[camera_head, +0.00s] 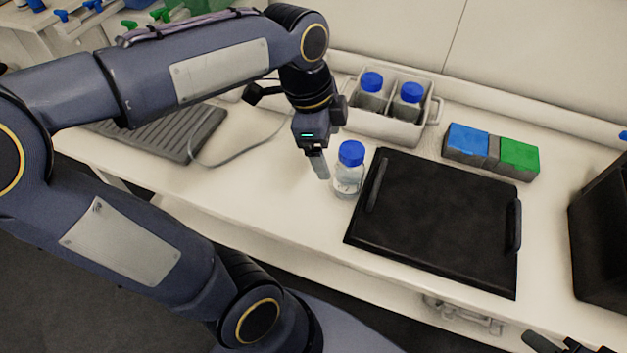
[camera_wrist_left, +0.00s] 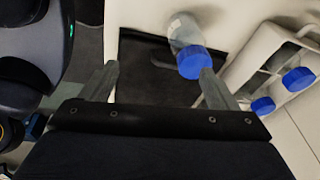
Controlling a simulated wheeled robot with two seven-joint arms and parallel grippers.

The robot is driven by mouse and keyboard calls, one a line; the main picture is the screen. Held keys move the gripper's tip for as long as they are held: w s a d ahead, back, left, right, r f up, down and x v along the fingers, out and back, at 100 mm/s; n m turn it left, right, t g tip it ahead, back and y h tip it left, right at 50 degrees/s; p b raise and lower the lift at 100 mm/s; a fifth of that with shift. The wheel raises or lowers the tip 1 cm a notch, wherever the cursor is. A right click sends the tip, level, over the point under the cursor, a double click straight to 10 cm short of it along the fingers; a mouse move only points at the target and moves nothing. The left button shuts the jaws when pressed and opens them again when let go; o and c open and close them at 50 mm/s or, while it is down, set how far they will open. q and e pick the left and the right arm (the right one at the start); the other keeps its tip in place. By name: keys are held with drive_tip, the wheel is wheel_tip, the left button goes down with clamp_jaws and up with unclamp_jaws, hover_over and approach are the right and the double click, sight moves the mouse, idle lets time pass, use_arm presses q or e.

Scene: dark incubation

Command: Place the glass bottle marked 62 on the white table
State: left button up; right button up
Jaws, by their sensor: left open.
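A clear glass bottle with a blue cap (camera_head: 347,182) stands upright on the white table (camera_head: 262,190), just left of the black tray. No number is readable on it. My left gripper (camera_head: 318,168) is open and empty, close to the left of this bottle. In the left wrist view my left gripper (camera_wrist_left: 159,72) has its fingers spread, and the bottle (camera_wrist_left: 184,30) shows beyond the right fingertip, not clearly between the fingers. Two more blue-capped bottles (camera_head: 371,93) (camera_head: 409,103) stand in a white divided rack (camera_head: 385,128). Dark parts at the bottom right edge may be my right gripper (camera_head: 555,344).
The black tray (camera_head: 440,215) with raised handles lies right of the bottle; it also shows in the left wrist view (camera_wrist_left: 140,60). Blue and green boxes (camera_head: 490,150) stand behind it. A dark box (camera_head: 602,235) is at the right. A grey ribbed plate (camera_head: 170,135) lies left.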

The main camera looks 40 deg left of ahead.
use_arm(q)
drive_tip(key=s+d+f+n+t+h, duration=0.1)
drive_tip(key=s+f+n, duration=0.4)
drive_tip(key=s+n, duration=0.5)
drive_tip(key=shift+d+n+t+h, duration=0.5)
drive_tip(key=shift+n+t, duration=0.9)
drive_tip(key=shift+n, duration=1.1)
drive_tip(key=shift+d, duration=0.1)
